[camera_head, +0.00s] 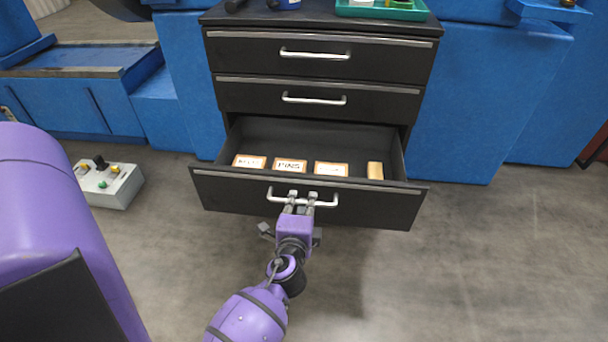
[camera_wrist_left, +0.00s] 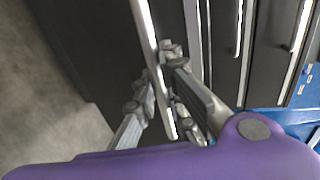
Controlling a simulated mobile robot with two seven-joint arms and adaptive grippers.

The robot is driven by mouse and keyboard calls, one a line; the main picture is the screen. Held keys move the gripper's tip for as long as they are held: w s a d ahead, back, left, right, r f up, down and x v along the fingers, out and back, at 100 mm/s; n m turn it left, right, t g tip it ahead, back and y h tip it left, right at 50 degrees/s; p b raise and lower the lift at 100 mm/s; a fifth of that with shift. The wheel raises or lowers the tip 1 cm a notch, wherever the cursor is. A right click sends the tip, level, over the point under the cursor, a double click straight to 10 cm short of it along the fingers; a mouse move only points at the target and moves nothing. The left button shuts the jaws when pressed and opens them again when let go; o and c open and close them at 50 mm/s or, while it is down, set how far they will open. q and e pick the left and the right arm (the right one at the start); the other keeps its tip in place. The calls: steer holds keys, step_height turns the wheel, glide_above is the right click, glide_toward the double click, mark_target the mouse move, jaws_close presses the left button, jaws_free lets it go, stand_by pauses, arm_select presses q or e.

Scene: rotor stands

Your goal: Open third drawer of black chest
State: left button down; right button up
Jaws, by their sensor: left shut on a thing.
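The black chest (camera_head: 320,69) stands against blue machinery, with its top two drawers shut. Its third drawer (camera_head: 235,192) is pulled out, showing several small labelled boxes (camera_head: 290,166) inside; one label reads PINS. My left gripper (camera_head: 301,199) is shut on the silver handle (camera_head: 328,203) of the third drawer, near the middle of the bar. In the left wrist view the fingers (camera_wrist_left: 165,75) close around the handle bar (camera_wrist_left: 147,38). The gripper hides part of the handle. My right gripper is not in view.
A green tray (camera_head: 425,12) with small items sits on top of the chest. A grey control box (camera_head: 108,184) with knobs lies on the floor at left. The grey floor in front and to the right is clear.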

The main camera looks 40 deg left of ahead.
arm_select(q)
steer(key=shift+s+d, duration=0.25)
steer(key=shift+s, duration=0.15)
steer(key=c, duration=1.8)
jaws_free()
steer(key=v, duration=0.7)
steer(key=shift+s+d, duration=0.15)
steer(key=shift+s, duration=0.1)
